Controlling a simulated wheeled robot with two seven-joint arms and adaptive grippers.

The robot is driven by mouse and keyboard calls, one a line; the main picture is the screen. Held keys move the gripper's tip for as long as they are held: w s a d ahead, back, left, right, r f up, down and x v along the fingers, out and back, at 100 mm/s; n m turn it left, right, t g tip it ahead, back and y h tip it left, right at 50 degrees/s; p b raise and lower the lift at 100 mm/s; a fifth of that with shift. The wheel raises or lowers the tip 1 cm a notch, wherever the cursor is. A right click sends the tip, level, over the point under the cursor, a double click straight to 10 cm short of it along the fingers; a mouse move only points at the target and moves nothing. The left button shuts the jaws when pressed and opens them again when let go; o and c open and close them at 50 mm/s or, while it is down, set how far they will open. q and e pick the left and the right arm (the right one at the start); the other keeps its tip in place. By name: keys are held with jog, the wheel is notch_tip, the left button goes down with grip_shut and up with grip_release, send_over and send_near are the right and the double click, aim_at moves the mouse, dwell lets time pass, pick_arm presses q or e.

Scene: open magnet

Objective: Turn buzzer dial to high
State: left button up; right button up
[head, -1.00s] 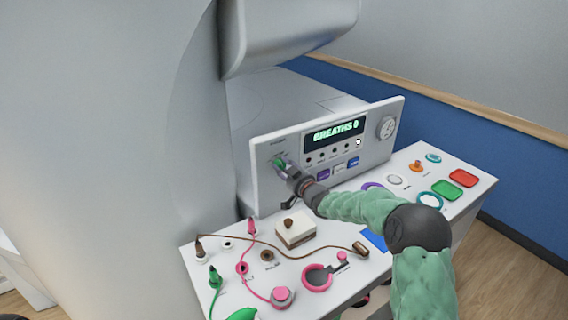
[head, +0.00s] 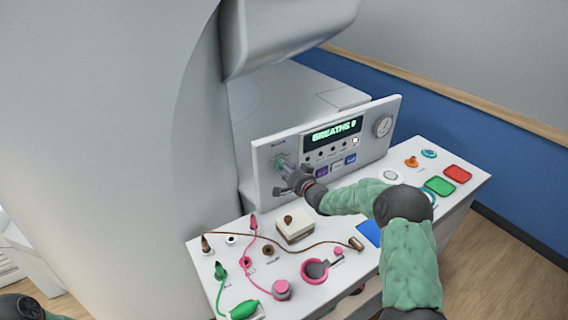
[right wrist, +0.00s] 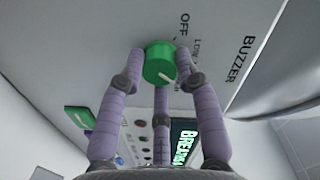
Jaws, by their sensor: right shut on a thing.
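In the right wrist view the pointer is turned past LOW, toward the covered label. My right gripper (right wrist: 158,80) is shut on the dial, its purple fingers around the knob. In the head view my right gripper (head: 287,170) is at the panel's left side and covers most of the dial.
A display (head: 333,132) reads BREATHS 0. Purple and blue buttons sit below it, and a round gauge (head: 383,126) is at right. The white desk below holds a white box (head: 294,229), cords, a green bulb (head: 245,309) and coloured pads. A second green control (right wrist: 79,118) is near the dial.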

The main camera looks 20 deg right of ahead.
jog(key=shift+w+d+r+m+p, duration=0.1)
jog(key=shift+d+r+m+p, duration=0.15)
jog(key=shift+m+p, duration=0.55)
jog(key=shift+d+r+m+p, duration=0.15)
jog(key=shift+r+m+p, duration=0.2)
jog(key=shift+m, duration=0.85)
jog(key=o, duration=1.1)
jog(key=shift+f, duration=0.1)
jog(key=shift+o, duration=0.2)
jog(key=shift+f, duration=0.2)
jog(key=shift+f, duration=0.1)
jog(key=shift+a, duration=0.1)
jog(key=s+d, duration=0.2)
jog(key=s, duration=1)
jog(key=shift+r, duration=0.25)
